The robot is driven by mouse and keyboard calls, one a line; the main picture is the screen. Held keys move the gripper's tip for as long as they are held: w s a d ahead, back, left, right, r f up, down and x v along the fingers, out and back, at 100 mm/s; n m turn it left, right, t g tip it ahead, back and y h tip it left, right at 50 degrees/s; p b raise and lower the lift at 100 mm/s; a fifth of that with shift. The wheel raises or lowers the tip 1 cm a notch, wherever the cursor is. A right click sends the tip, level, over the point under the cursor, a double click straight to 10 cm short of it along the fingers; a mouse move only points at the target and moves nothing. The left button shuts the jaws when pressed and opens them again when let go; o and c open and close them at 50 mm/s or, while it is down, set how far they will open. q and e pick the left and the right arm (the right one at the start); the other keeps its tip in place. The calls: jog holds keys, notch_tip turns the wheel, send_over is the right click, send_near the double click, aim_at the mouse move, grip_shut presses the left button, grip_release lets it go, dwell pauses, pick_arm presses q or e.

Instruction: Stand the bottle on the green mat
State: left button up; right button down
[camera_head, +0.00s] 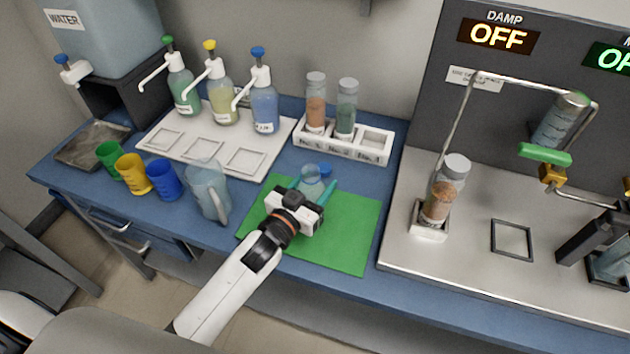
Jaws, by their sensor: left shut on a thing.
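The green mat (350,236) lies flat on the blue bench near its front edge. My left gripper (312,187) reaches over the mat from the front left. Its teal fingers are shut on a small clear bluish bottle (312,175) near the mat's far edge. The gripper body hides the lower part of the bottle. I cannot tell whether its base touches the mat. A blue round piece shows just behind the bottle; I cannot tell if it is part of it. My right gripper is not in view.
A clear jug (207,190) stands left of the mat, beside green, yellow and blue cups (133,174). Behind are a white tray (185,152) with pump bottles and a white rack (344,146) with two vials. A metal station (470,262) is on the right. The mat's right half is clear.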

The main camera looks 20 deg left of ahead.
pick_arm(q)
jog(key=o, duration=1.2)
jog(key=shift+f, duration=0.1)
jog(key=shift+r, duration=0.2)
jog(key=shift+s+a+f, duration=0.1)
jog(key=shift+s+f, duration=0.05)
jog(key=shift+s, duration=0.15)
jog(key=b+v, duration=0.1)
jog(key=v, duration=1)
jog(key=shift+s+b, duration=0.2)
jog(key=shift+b, duration=0.1)
